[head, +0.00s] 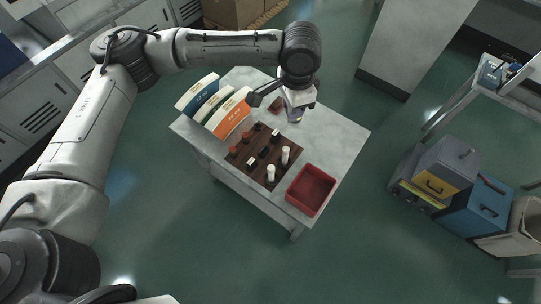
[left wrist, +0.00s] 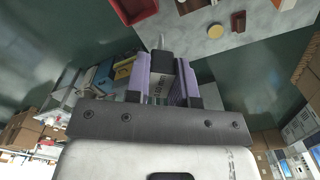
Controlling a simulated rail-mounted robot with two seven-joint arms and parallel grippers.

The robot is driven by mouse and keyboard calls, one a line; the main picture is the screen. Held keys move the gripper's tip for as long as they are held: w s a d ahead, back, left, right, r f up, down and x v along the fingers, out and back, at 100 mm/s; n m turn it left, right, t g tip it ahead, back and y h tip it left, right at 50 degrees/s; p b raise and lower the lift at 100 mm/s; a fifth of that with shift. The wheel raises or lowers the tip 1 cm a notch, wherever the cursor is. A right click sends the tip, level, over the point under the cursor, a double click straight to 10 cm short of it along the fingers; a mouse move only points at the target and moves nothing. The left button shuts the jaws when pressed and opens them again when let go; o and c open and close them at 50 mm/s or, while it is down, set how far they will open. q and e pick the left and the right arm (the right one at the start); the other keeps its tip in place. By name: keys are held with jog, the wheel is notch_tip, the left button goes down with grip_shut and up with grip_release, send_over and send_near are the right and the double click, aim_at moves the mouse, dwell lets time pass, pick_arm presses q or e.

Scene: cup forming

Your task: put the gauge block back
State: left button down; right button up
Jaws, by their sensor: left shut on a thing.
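My left gripper (head: 296,115) is over the far right part of the grey table (head: 340,133). In the left wrist view its purple fingers (left wrist: 165,72) are shut on a dark block with a pale, lettered face (left wrist: 158,82), which I take to be the gauge block. A thin pale tip shows beyond it. In the head view the gripper mostly hides the block. A small dark red-brown piece (head: 276,104) lies on the table just left of the gripper; it also shows in the left wrist view (left wrist: 238,21). My right gripper is not in view.
A dark wooden board (head: 243,158) holds red, black and white pieces, with two white cylinders upright. A red tray (head: 311,190) sits at the front right corner. Curved panels (head: 232,115) stand along the left edge. The table's right side is clear. A pale disc (left wrist: 215,32) shows in the left wrist view.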

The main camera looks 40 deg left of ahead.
pick_arm(q)
notch_tip(320, 180, down, 7)
jog(key=w+a+m+b, duration=0.2)
jog(key=w+m+b, duration=0.1)
jog(key=m, duration=0.3)
jog(key=m+b, duration=1.1)
jog(key=m, duration=1.2)
send_over(264, 147)
jog(key=s, duration=0.1)
notch_tip(264, 147, down, 26)
jog(key=f, duration=0.3)
jog(key=f+b, duration=0.1)
jog(key=f, duration=0.2)
jog(key=d+f, duration=0.1)
jog(key=f, duration=0.2)
jog(key=shift+s+f+b, duration=0.15)
jog(key=shift+f+b, duration=0.15)
jog(key=shift+f, duration=0.1)
jog(key=c, duration=1.4)
grip_release()
jog(key=o, duration=0.4)
